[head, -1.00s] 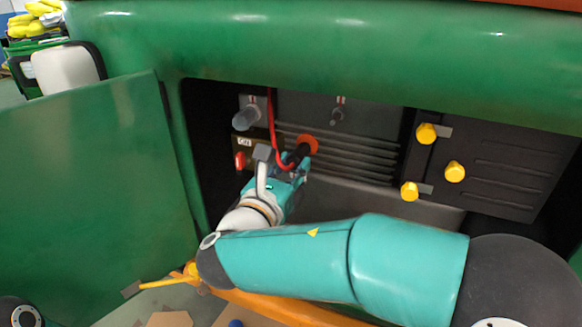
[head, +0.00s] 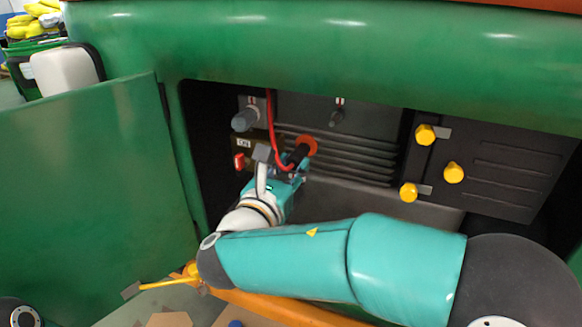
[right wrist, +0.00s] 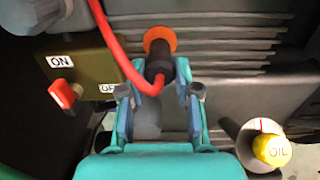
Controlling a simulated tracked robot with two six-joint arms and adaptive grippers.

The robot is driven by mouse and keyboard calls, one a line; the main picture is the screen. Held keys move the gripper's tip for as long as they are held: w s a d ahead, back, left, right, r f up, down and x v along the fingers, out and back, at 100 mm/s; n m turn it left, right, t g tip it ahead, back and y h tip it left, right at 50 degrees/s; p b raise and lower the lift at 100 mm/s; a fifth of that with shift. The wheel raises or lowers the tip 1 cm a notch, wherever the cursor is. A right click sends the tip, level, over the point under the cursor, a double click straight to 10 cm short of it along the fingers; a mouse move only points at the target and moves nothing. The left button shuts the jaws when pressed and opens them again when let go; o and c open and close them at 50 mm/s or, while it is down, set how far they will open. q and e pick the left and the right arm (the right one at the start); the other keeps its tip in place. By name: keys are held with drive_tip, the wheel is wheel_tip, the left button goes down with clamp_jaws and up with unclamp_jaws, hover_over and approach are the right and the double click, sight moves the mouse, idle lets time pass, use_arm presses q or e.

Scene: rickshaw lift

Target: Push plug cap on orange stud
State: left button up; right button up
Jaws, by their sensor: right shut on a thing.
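The plug cap (head: 298,155) is a black sleeve with a red cable. My right gripper (head: 289,171) is shut on it, low in the engine bay. In the right wrist view, the cap (right wrist: 158,68) sits between the two fingers of the gripper (right wrist: 157,88). The cap's far end points at the orange stud (head: 312,144), which shows as an orange disc on the grey ribbed block. In the right wrist view, the cap covers the middle of the orange disc (right wrist: 160,35). I cannot tell how deeply they meet. My left gripper is out of view.
The red cable (head: 271,115) hangs from above, close beside the gripper. An ON switch box with a red lever (head: 240,160) stands at left. Yellow caps (head: 425,135) are on the right. An oil cap (right wrist: 271,150) is right of the gripper. A green door (head: 90,190) stands open at left.

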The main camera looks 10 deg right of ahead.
drive_tip(key=shift+w+d, duration=0.25)
drive_tip(key=shift+w, duration=0.1)
idle(1.1)
drive_tip(key=o, duration=1.2)
drive_tip(key=shift+c, duration=0.2)
drive_tip(key=shift+c, duration=0.7)
drive_tip(key=v, duration=0.8)
